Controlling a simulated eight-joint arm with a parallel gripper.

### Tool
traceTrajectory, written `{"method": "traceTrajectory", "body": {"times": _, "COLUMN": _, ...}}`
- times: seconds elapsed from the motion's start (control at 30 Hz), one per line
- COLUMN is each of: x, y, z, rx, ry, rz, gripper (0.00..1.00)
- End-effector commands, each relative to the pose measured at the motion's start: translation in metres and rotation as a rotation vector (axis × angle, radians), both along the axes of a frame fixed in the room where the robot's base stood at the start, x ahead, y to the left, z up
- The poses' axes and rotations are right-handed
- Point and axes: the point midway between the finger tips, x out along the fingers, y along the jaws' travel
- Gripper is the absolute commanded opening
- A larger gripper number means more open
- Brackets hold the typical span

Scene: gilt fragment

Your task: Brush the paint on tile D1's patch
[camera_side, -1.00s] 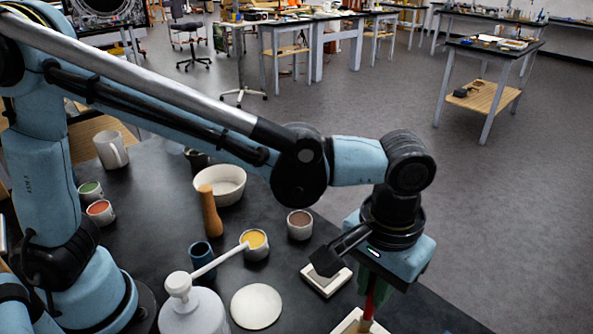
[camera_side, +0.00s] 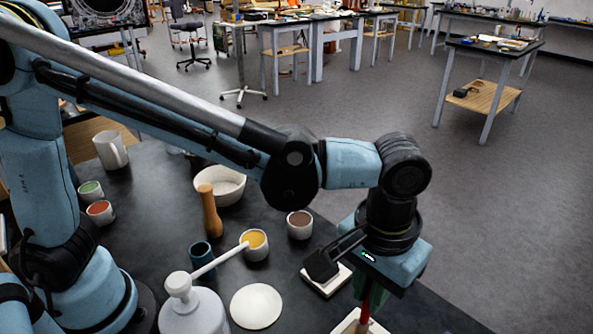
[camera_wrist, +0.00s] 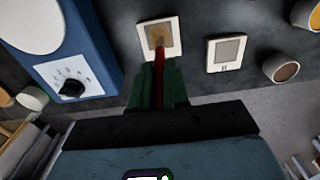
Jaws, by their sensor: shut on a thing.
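My gripper (camera_side: 368,289) is shut on a red-handled brush (camera_side: 366,306), which points down; it also shows between the green fingers in the wrist view (camera_wrist: 159,64). The brush's tip is over or on a white-framed tile (camera_wrist: 143,36) with an ochre-brown patch (camera_wrist: 163,34); I cannot tell if it touches. That tile is partly cut off at the bottom of the side view (camera_side: 348,327). A second tile (camera_wrist: 211,54) with a plain grey patch lies to its right in the wrist view, and beside my gripper in the side view (camera_side: 327,288). I cannot read any tile label.
Yellow (camera_side: 254,254), brown (camera_side: 300,231), green (camera_side: 90,198) and red (camera_side: 101,217) paint cups stand on the dark table. A bowl (camera_side: 232,190), wooden handle (camera_side: 211,213), blue cup (camera_side: 201,256), white jar (camera_side: 194,315) and white disc (camera_side: 256,306) are nearby. A blue box (camera_wrist: 92,50) stands close left in the wrist view.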

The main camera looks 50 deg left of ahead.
Motion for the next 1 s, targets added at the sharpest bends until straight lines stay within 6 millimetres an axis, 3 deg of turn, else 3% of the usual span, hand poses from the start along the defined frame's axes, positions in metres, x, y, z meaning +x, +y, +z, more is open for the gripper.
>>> {"method": "traceTrajectory", "body": {"times": 0.23, "x": 0.008, "y": 0.000, "z": 0.000, "rx": 0.000, "ry": 0.000, "rz": -0.001, "gripper": 0.00}}
{"method": "traceTrajectory", "body": {"times": 0.7, "x": -0.019, "y": 0.000, "z": -0.002, "rx": 0.000, "ry": 0.000, "rz": -0.001, "gripper": 0.00}}
{"method": "traceTrajectory", "body": {"times": 1.0, "x": -0.002, "y": 0.000, "z": 0.000, "rx": 0.000, "ry": 0.000, "rz": 0.002, "gripper": 0.00}}
